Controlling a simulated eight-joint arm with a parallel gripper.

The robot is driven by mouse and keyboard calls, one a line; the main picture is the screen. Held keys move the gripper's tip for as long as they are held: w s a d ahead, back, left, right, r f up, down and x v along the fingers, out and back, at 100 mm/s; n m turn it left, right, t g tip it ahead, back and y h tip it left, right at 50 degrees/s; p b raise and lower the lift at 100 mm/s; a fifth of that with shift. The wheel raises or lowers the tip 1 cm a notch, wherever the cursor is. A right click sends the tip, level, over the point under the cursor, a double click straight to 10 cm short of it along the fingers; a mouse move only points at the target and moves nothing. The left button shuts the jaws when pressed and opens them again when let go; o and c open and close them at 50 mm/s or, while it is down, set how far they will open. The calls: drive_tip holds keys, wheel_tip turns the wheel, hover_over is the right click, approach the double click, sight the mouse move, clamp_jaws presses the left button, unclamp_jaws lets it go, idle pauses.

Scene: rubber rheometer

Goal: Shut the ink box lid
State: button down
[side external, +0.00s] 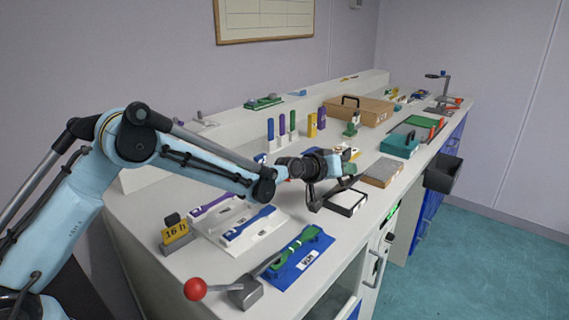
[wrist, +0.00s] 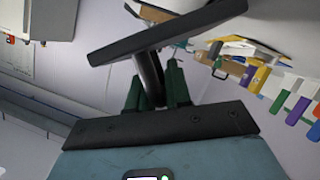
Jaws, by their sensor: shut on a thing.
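A low black-edged box with a pale top (side external: 346,203), which looks like the ink box, sits on the bench near its front edge. My gripper (side external: 347,168) is above and behind it, pointing right. In the wrist view the green fingers of my gripper (wrist: 155,88) are shut on a dark stalk (wrist: 151,70). The stalk joins a flat dark plate (wrist: 165,32), seen nearly edge-on, beyond the fingertips. The plate may be the lid; I cannot tell how it joins the box. My gripper hides part of this area in the side view.
A brown-topped box (side external: 383,172) and a teal case (side external: 400,144) stand to the right. A white tray with blue and purple tools (side external: 240,223) and a blue mat (side external: 300,262) lie to the left.

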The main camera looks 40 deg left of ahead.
sight(354, 180)
drive_tip(key=shift+d+f+m+y, duration=0.55)
drive_tip(key=shift+d+m+y, duration=0.15)
drive_tip(key=shift+m+y, duration=0.4)
drive_tip(key=shift+d+f+m+y, duration=0.45)
drive_tip(key=shift+m+y, duration=0.05)
drive_tip(key=shift+m, duration=0.3)
drive_tip(key=shift+d+f+m+y, duration=0.4)
drive_tip(key=shift+f+m+y, duration=0.1)
drive_tip(key=shift+m, duration=0.3)
drive_tip(key=c, duration=1.2)
unclamp_jaws()
drive_tip(key=shift+o, duration=0.2)
drive_tip(key=shift+d, duration=0.15)
drive_tip(key=shift+r, duration=0.55)
wheel_tip(354, 180, up, 3)
drive_tip(key=s+d+r, duration=0.7)
drive_tip(key=d, duration=0.1)
drive_tip(key=shift+s+d, duration=0.3)
drive_tip(key=shift+d, duration=0.1)
